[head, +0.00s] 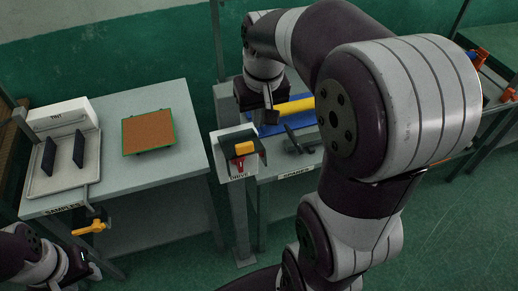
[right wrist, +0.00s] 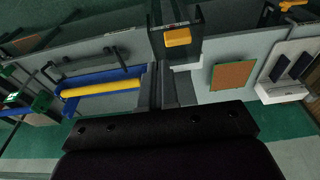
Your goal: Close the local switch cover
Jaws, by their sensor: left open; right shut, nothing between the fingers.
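The local switch (head: 240,165) is a small post-mounted box marked DRIVE, with a dark cover carrying a yellow block (head: 243,148) and red parts below it. The yellow block also shows in the right wrist view (right wrist: 178,37), at the top middle. I cannot tell clearly how far the cover stands open. My right gripper (head: 268,116) is shut and empty, just above and behind the box in the head view. In the right wrist view its fingers (right wrist: 170,85) point toward the box, with a gap I cannot judge. My left gripper (head: 88,272) is open at the lower left, far from the switch.
A sampler table (head: 170,165) on the left holds a white tray with dark plates and a brown board (head: 148,132). A blue tray with a yellow roller (head: 294,107) lies behind the switch. My right arm hides much of the right side.

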